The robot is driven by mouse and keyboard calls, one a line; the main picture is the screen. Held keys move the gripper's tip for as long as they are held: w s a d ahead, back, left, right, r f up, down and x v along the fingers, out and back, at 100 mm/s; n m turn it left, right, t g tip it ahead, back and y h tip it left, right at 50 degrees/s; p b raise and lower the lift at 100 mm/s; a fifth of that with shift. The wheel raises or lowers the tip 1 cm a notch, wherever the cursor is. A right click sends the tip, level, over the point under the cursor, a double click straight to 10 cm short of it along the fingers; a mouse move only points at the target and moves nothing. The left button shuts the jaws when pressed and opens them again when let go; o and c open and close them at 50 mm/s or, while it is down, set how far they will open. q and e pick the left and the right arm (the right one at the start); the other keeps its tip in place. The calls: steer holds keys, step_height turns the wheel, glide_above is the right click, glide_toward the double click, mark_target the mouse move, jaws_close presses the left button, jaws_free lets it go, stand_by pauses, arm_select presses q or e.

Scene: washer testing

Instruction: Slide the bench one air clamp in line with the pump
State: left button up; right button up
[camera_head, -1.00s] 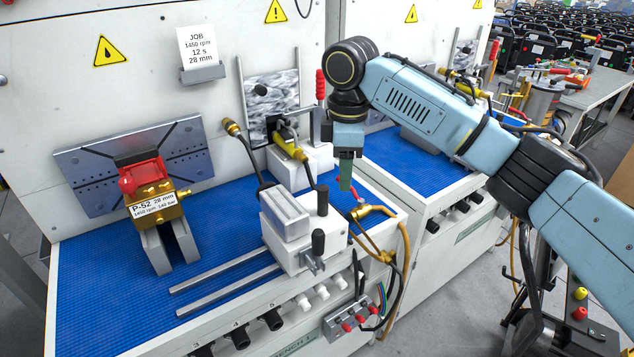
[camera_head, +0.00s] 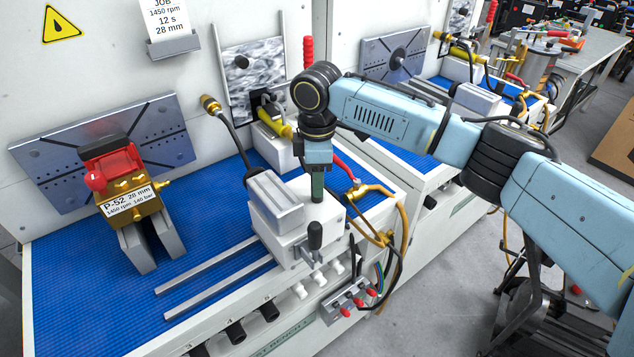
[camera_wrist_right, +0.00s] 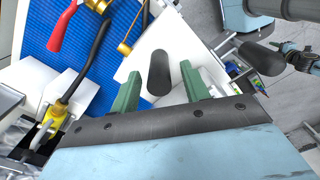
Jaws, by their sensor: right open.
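The air clamp (camera_head: 275,205), a white block with a grey cylinder on top, sits at the right end of two grey rails on bench one. The pump (camera_head: 135,200), gold and red and labelled P-52, stands on grey supports to the clamp's left. My right gripper (camera_head: 317,188) points down over the clamp's right side and hides its rear black handle in the head view. In the right wrist view, the green fingers of my right gripper (camera_wrist_right: 160,74) are open, with that black handle (camera_wrist_right: 158,75) showing between them. Contact cannot be told. My left gripper is not in view.
The rails (camera_head: 215,270) run left from the clamp over bare blue mat (camera_head: 75,285). A second black handle (camera_head: 315,236) stands at the clamp's front. Yellow hoses (camera_head: 385,235) and a red lever (camera_head: 347,168) lie close on the right. A job card (camera_head: 168,17) is above.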

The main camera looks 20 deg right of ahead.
steer(key=shift+f, duration=1.2)
jaws_close()
